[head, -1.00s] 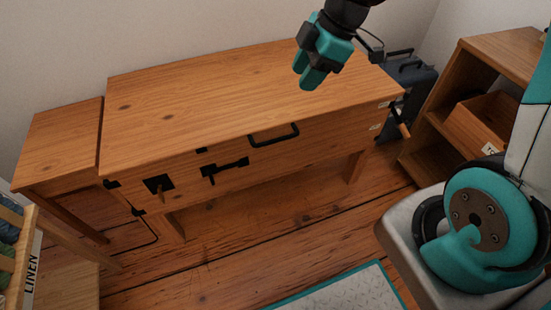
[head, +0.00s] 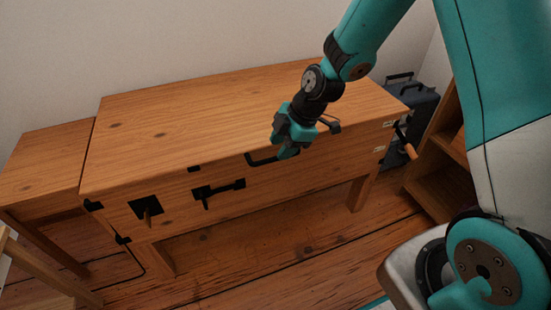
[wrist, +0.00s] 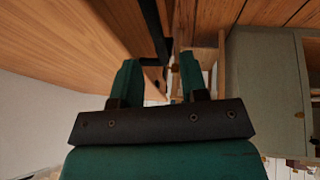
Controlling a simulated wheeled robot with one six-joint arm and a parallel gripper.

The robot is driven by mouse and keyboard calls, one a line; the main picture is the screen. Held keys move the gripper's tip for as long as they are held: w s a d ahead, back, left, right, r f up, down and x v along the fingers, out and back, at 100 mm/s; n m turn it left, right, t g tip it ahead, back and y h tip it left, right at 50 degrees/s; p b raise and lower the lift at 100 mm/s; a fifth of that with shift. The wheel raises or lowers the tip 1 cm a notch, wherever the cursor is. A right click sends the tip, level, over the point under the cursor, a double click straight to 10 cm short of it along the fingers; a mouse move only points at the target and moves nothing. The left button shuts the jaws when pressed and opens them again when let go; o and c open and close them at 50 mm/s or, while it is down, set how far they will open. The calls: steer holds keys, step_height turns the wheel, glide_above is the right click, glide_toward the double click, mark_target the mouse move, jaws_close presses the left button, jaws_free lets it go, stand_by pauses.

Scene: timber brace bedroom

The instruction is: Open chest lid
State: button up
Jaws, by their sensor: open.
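The wooden chest (head: 330,165) stands along the wall on legs, and its flat lid (head: 190,115) is down. A black bar handle (head: 258,161) is on the lid's front edge. My gripper (head: 283,152) is at the right part of this handle, with its fingers pointing down and hiding that part. In the wrist view, my open gripper (wrist: 158,75) has the black handle bar (wrist: 152,30) running into the gap between its two teal fingers. I cannot tell whether either finger touches the bar. A black latch (head: 218,191) is on the chest front below.
A black plate with a wooden peg (head: 146,207) is on the chest's front left. A wooden-gripped crank (head: 407,147) sticks out at its right end. A dark suitcase (head: 415,110) and a wooden shelf (head: 435,165) stand right. A lower wooden table (head: 45,165) adjoins on the left.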

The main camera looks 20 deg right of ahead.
mark_target(273, 158)
steer(key=shift+b+x, duration=0.35)
steer(key=shift+x, duration=1.45)
jaws_close()
